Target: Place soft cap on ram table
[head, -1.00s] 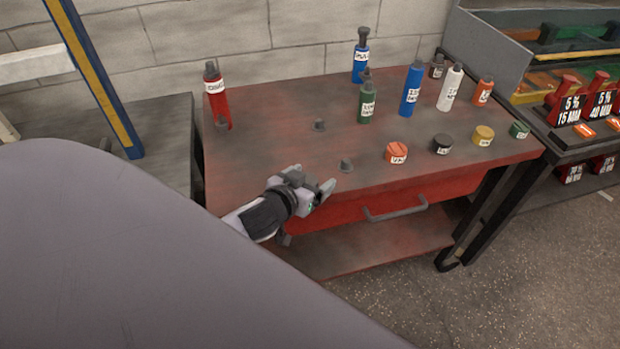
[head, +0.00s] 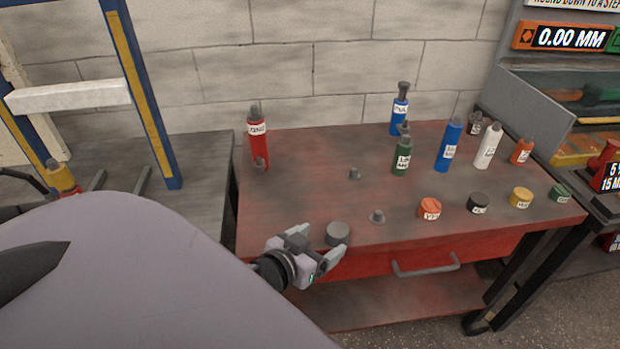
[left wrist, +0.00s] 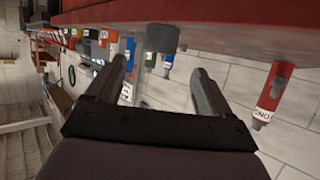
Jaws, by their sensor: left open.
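A plain grey round cap (head: 338,233) stands on the red bench near its front edge; no label on it is readable, and it looks like the soft cap. It also shows in the left wrist view (left wrist: 162,38), ahead of the space between my fingers. My left gripper (head: 316,250) is open and empty, in front of the cap and close to the bench edge. Its two fingers also show in the left wrist view (left wrist: 163,85), apart from the cap. The ram table is not clearly recognisable; a blue frame (head: 142,95) stands at left. My right gripper is out of view.
The red bench (head: 300,205) holds several bottles at the back, including a red one (head: 258,140) and a blue one (head: 448,146). Small grey knobs (head: 377,216) and coloured lids (head: 430,208) stand further right. A drawer handle (head: 425,266) sticks out in front.

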